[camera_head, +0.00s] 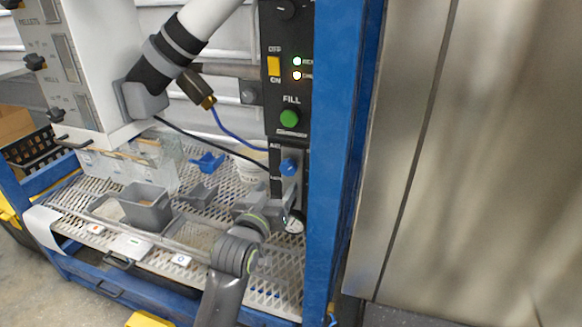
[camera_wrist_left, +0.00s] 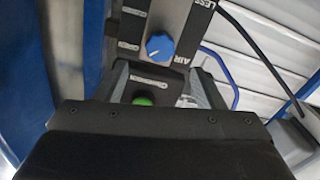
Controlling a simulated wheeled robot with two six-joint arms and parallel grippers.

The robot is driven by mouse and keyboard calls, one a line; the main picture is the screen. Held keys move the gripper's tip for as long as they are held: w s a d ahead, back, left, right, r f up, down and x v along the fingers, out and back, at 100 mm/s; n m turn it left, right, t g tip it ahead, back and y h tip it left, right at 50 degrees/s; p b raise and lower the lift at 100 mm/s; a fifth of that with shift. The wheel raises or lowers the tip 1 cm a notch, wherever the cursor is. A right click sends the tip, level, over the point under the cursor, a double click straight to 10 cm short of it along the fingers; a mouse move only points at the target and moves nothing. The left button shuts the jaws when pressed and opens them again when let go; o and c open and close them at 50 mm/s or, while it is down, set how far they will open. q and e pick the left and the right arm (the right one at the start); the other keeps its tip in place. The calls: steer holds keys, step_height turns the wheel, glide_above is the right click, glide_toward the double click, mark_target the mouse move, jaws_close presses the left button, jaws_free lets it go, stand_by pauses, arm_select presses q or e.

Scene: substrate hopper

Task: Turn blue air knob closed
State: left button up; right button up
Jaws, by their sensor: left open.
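The blue air knob (camera_head: 289,167) sits on the dark strip of the control panel, below the green FILL button (camera_head: 289,118). In the left wrist view the knob (camera_wrist_left: 160,45) shows clearly on its panel, beside the AIR and LESS lettering. My right gripper is not in view.
A round gauge (camera_head: 294,222) is close beside my left gripper. The blue frame post (camera_head: 337,150) stands right of the panel. A blue hose (camera_head: 235,134) runs to the panel from the left.

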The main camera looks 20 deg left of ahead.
mark_target(287, 170)
arm_select(q)
steer(key=w, duration=0.9)
steer(key=shift+d+b, duration=0.1)
steer(key=shift+b, duration=0.3)
steer(key=shift+w, duration=0.9)
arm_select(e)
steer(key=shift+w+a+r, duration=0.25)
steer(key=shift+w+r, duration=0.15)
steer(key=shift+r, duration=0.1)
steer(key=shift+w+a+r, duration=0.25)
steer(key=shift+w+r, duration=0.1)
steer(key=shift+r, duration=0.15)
arm_select(q)
steer(key=c, duration=1)
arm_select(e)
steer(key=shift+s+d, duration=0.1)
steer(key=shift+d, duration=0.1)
